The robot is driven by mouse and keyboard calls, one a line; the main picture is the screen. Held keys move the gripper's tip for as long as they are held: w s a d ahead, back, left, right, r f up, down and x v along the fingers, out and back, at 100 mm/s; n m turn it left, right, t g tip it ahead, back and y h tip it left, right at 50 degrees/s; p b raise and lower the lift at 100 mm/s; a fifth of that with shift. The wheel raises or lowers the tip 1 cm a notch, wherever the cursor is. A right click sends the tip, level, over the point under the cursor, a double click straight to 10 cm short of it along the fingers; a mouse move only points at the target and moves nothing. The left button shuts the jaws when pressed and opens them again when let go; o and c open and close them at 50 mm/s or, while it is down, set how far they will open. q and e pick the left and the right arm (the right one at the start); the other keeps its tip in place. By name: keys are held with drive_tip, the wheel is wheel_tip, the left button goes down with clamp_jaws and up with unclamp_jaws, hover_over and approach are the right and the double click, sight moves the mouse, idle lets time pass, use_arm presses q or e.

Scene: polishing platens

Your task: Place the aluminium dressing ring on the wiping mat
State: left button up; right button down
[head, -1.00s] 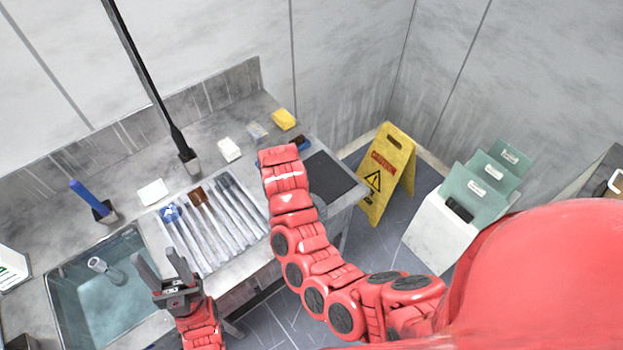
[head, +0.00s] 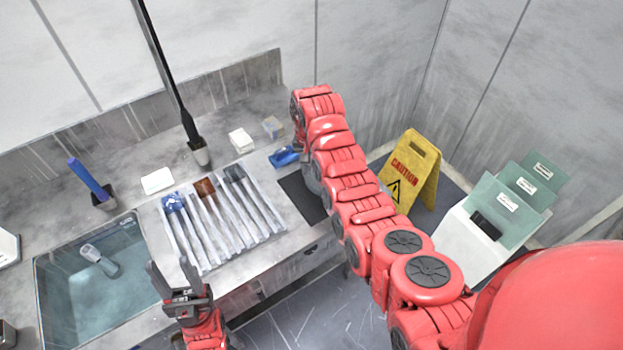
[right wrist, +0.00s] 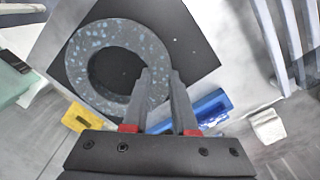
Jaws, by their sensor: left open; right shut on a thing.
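The dressing ring (right wrist: 88,83) is a thick grey, speckled ring in the right wrist view. My right gripper (right wrist: 160,72) is shut on its rim, one finger inside the hole and one outside. The wiping mat (right wrist: 193,35) is a dark square behind the ring. The ring overlaps the mat in that view; I cannot tell whether they touch. In the head view the mat (head: 300,198) lies at the right end of the bench, partly covered by my right arm, which also hides the right gripper. My left gripper (head: 172,270) is open and empty near the sink's right front edge.
A blue item (head: 284,157) lies just behind the mat. A rack of several long tools (head: 225,215) lies left of it. The sink (head: 75,305) is at the left. A yellow caution sign (head: 412,170) stands on the floor beyond the bench's right end.

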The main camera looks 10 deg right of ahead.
sight(311, 169)
drive_tip(key=shift+w+d+r, duration=0.2)
drive_tip(key=shift+w+d, duration=0.15)
drive_tip(key=shift+w, duration=0.2)
drive_tip(key=shift+f, duration=0.1)
drive_tip(key=shift+w+f+p, duration=0.1)
drive_tip(key=shift+f+p, duration=0.1)
drive_tip(key=shift+p, duration=0.1)
drive_tip(key=shift+f+p, duration=0.5)
drive_tip(key=shift+f, duration=1.1)
drive_tip(key=shift+f+b, duration=0.1)
drive_tip(key=shift+b, duration=0.2)
